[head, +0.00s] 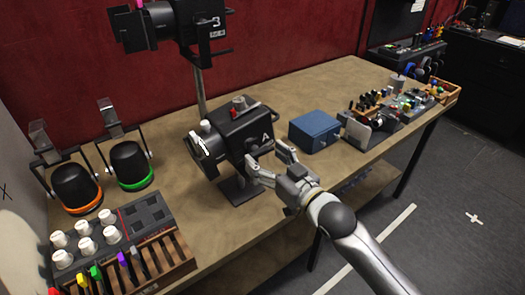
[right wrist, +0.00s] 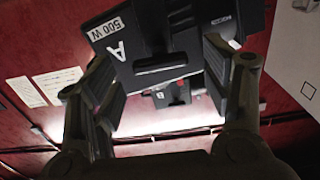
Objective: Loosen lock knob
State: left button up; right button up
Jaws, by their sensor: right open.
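A black spotlight marked A (head: 240,133) stands on a small base on the wooden table. A white knob (head: 205,126) and a red part (head: 238,102) show on its top. My right gripper (head: 268,161) is open and empty at the right side of this spotlight. In the right wrist view the spotlight's side (right wrist: 130,38), labelled "A" and "500 W", is beyond and between the open fingers (right wrist: 158,62). I cannot tell which part is the lock knob, or whether the fingers touch the housing. My left gripper is not in view.
A blue box (head: 314,131) sits right of the spotlight. Two lamps with orange and green rings (head: 130,163) and a control console (head: 140,212) are at left. Bare tabletop (head: 225,235) shows in front.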

jog(key=shift+x, duration=1)
jog(key=shift+c, duration=0.3)
jog(key=c, duration=1)
